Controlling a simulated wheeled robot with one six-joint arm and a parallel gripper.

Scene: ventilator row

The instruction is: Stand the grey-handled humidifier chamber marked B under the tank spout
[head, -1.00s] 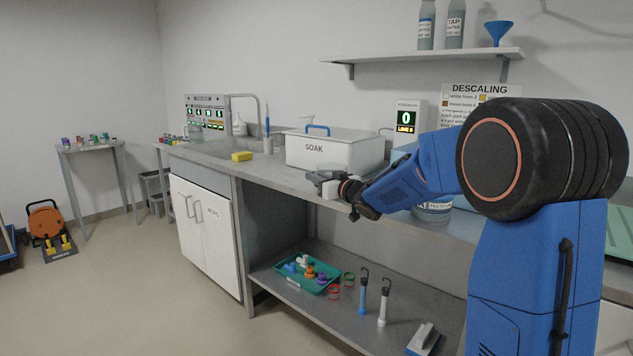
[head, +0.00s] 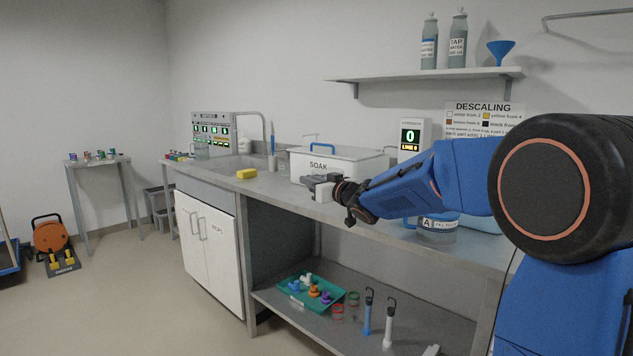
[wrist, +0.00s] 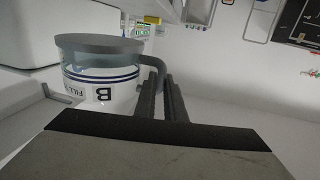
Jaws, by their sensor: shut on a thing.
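The letter appears upside down in this view. In the head view my gripper (head: 322,184) is in front of the white SOAK bin (head: 345,168), over the counter's front part. The chamber is hard to separate from my gripper there. I cannot pick out the tank spout for certain.
The grey counter (head: 262,187) carries a yellow sponge (head: 247,174). A sink tap (head: 263,122) stands at the left. Chamber A (head: 437,231), with a blue handle, stands right of my gripper, partly behind my arm. A green tray (head: 338,302) lies on the lower shelf.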

